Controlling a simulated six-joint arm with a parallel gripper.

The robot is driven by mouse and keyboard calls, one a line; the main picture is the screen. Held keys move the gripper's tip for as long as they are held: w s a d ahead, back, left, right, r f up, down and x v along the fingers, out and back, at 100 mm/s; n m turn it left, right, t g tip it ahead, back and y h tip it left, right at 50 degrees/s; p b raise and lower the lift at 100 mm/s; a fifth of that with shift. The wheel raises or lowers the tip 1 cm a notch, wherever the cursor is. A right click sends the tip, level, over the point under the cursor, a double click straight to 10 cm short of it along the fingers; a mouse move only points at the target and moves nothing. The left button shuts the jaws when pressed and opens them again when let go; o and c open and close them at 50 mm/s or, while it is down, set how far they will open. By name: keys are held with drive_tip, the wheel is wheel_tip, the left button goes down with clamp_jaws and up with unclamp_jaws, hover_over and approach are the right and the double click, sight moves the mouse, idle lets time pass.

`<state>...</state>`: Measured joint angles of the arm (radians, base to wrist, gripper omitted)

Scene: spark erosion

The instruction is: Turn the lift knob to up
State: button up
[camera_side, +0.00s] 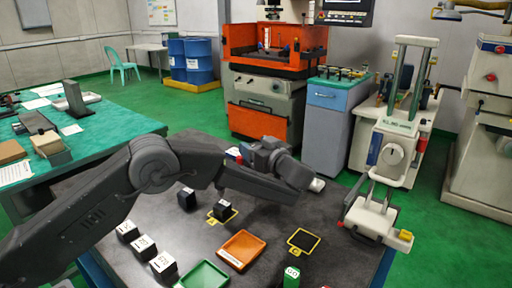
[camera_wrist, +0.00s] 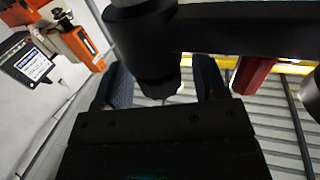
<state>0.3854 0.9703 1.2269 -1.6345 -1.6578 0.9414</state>
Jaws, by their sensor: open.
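A round pale knob (camera_side: 394,153), which looks like the lift knob, sits on the front of a white lift-like unit (camera_side: 398,128) at the right in the side view. Its setting is too small to read. My arm reaches from the left over the dark bench, and its end is left of the knob, apart from it. In the side view my gripper's fingertips cannot be made out. In the wrist view my gripper (camera_wrist: 162,82) is open, with a dark finger on each side. A dark cylinder shows between and above the fingers; I cannot tell what it is.
The dark bench (camera_side: 330,205) carries an orange tray (camera_side: 243,250), a green tray (camera_side: 203,275), a yellow-edged square (camera_side: 303,241), and several small blocks. A blue-grey cabinet (camera_side: 325,125) and an orange machine (camera_side: 262,122) stand behind.

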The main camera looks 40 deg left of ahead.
drive_tip(key=v, duration=0.7)
drive_tip(key=shift+d, duration=0.3)
drive_tip(key=shift+s, duration=0.1)
